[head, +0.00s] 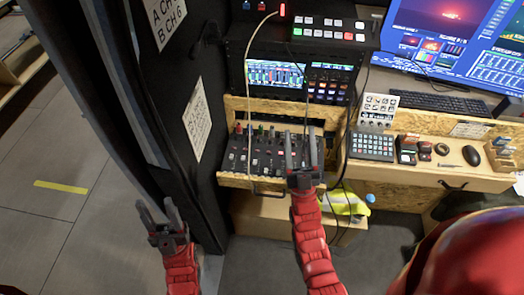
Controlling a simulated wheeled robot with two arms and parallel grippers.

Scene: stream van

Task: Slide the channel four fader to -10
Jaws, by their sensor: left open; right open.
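The audio mixer (262,155) sits in a wooden pull-out tray under the rack, with a row of coloured knobs along its back and small faders on its face. I cannot tell which fader is channel four or where it stands on its scale. My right gripper (300,150) is open, its fingers over the right part of the mixer and hiding some of it. Whether the fingers touch a fader is not clear. My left gripper (163,216) is open and empty, low at the left, in front of the dark padded wall and away from the mixer.
A pale cable (247,100) hangs down across the mixer, and dark cables (343,165) hang to its right. A yellow vest (343,203) lies below. The grey floor (60,150) at left is mostly clear.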

